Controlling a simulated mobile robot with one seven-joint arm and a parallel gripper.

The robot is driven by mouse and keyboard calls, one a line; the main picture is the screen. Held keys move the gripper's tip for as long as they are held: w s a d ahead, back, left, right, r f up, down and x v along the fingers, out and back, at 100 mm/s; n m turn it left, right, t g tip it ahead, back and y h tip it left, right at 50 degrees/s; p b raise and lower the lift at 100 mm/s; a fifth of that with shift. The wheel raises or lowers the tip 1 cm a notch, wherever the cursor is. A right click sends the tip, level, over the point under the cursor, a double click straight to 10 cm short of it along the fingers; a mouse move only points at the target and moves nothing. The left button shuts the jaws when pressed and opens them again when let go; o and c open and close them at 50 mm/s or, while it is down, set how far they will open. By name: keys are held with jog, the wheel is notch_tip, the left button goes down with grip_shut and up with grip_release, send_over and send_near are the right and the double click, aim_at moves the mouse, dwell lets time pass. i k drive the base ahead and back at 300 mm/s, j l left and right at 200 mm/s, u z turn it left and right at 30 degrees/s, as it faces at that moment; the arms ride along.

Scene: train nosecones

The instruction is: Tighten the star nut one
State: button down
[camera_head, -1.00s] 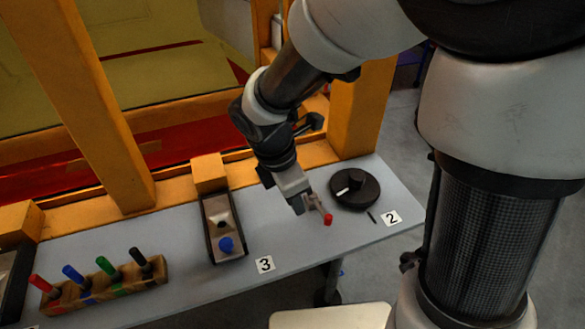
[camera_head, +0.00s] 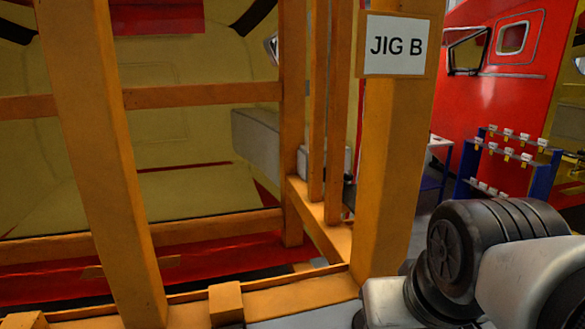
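My gripper is outside the view. Only part of my own arm shows at the lower right, so I cannot see what the gripper holds. No star nut can be made out in this view. The orange frame with the "JIG B" sign (camera_head: 396,45) stands in front of me, and a yellow and red nosecone (camera_head: 190,200) sits behind its beams.
An orange post (camera_head: 385,190) carries the sign. Only a sliver of the grey table (camera_head: 310,316) shows at the bottom edge, with an orange block (camera_head: 226,302) beside it. A blue rack (camera_head: 505,165) and a red nosecone (camera_head: 495,95) stand at the back right.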

aim_at(349, 178)
jog(key=l+u, duration=0.25)
jog(key=l, duration=1.05)
jog(key=l+u, duration=0.25)
jog(key=l, duration=1.05)
jog(key=i+l+z, duration=0.2)
jog(key=i, duration=0.15)
jog(key=i+l+z, duration=0.1)
jog(key=i+z, duration=0.15)
jog(key=i+l+u, duration=0.1)
jog(key=i, duration=0.4)
jog(key=i+l+u, duration=0.15)
jog(key=i, duration=0.3)
jog(key=i+l+u, duration=0.1)
jog(key=i+l, duration=0.15)
jog(key=i, duration=0.2)
jog(key=i+l+u, duration=0.25)
jog(key=u, duration=0.15)
jog(key=i+l+u, duration=0.4)
jog(key=i+j, duration=0.05)
